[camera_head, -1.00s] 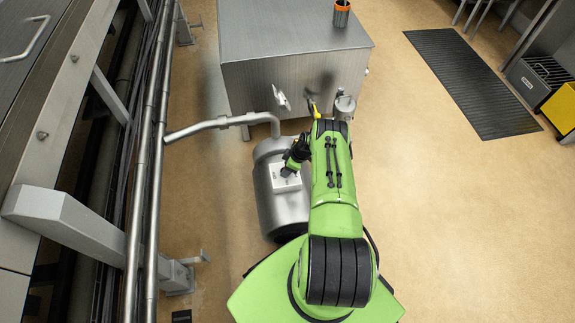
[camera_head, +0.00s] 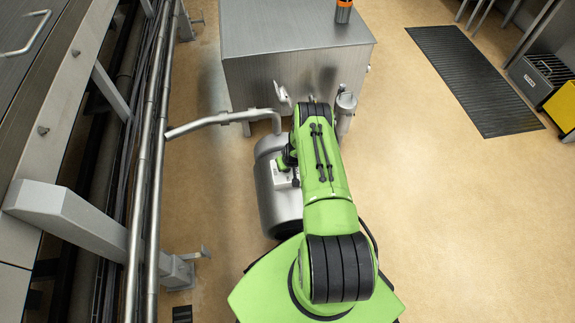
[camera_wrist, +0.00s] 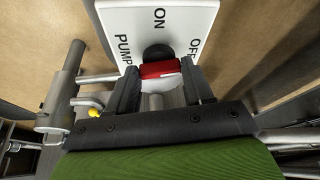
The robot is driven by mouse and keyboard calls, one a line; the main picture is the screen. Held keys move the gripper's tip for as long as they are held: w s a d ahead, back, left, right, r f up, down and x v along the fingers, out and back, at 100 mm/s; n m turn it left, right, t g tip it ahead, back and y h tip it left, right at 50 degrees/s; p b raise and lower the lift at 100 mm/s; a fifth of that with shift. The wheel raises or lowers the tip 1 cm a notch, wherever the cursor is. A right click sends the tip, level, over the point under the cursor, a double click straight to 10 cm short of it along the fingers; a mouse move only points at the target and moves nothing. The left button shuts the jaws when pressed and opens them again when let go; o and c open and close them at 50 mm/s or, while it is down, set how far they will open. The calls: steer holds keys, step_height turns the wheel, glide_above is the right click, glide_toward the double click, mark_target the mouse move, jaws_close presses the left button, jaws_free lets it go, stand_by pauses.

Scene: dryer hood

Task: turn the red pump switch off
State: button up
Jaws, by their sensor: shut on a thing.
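The red pump switch (camera_wrist: 160,70) is a red bar on a round black hub, on a white plate (camera_wrist: 150,22) marked PUMP, ON and OFF. In the wrist view, the red bar lies between the two fingers of my gripper (camera_wrist: 160,80), which is shut on it. I cannot tell for sure which mark the switch points to. In the head view, the plate (camera_head: 284,179) shows in part on the steel pump housing (camera_head: 277,205); my arm hides the switch and most of my gripper.
A steel pipe (camera_head: 212,123) runs from the housing to the rails at left. A steel cabinet (camera_head: 285,65) stands behind, with a small canister (camera_head: 345,105) at its front. A yellow knob (camera_wrist: 95,112) shows in the wrist view.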

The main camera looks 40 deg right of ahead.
steer(key=shift+a+m+h+b, duration=0.1)
steer(key=shift+m+h+b, duration=0.2)
steer(key=shift+m, duration=0.8)
steer(key=o, duration=1)
steer(key=shift+o, duration=0.2)
steer(key=p+v, duration=0.6)
steer(key=v, duration=0.9)
steer(key=shift+a+r, duration=0.2)
steer(key=shift+r, duration=0.25)
